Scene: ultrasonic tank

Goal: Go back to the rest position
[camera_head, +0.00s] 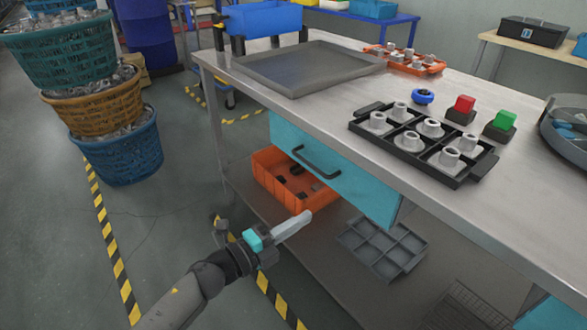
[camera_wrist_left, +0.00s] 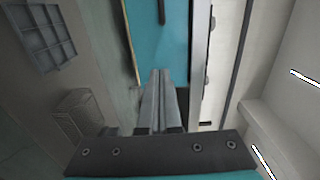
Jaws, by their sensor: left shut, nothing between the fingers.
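My left gripper (camera_head: 305,217) reaches in from the bottom left in the head view, in front of the workbench (camera_head: 270,92) and below its top. Its fingers are shut with nothing between them. In the left wrist view the closed fingers (camera_wrist_left: 163,75) point toward the teal drawer front (camera_wrist_left: 178,45). In the head view the teal drawer (camera_head: 350,178) with its dark handle (camera_head: 315,162) is above and behind the gripper, with a visible gap between. My right gripper does not show in either view.
An orange bin (camera_head: 265,178) and an empty grey divided tray (camera_head: 352,238) sit on the lower shelf. A black tray (camera_head: 432,170) with several grey parts is on the bench top, near red (camera_head: 463,104) and green (camera_head: 504,120) buttons. Stacked baskets (camera_head: 120,155) stand at left; floor between is clear.

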